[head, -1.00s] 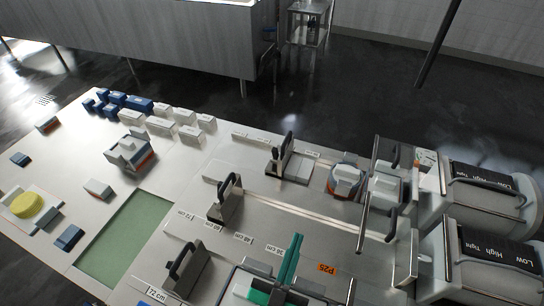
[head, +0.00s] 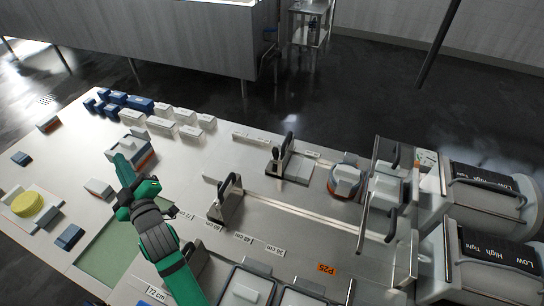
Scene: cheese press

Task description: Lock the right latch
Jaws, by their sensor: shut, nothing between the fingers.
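My gripper (head: 124,170) is shut and empty at the end of my green and dark grey arm. In the picture its tip overlaps the near edge of a white and grey block with an orange-red side (head: 132,146); I cannot tell whether they touch. I cannot tell for sure which part is the right latch. At the right, a metal frame (head: 365,207) with dark bars stands around a white block (head: 385,187), far from my gripper. Two grey units marked Low, High and Tight, one of them the upper unit (head: 490,190), stand at the right edge.
Plates with upright black handles, one at mid-table (head: 226,207) and one farther back (head: 288,165), rise from the metal table (head: 310,205). A green panel (head: 100,262) is partly behind my arm. White blocks (head: 187,131) line the far edge. A yellow round (head: 27,204) sits at left.

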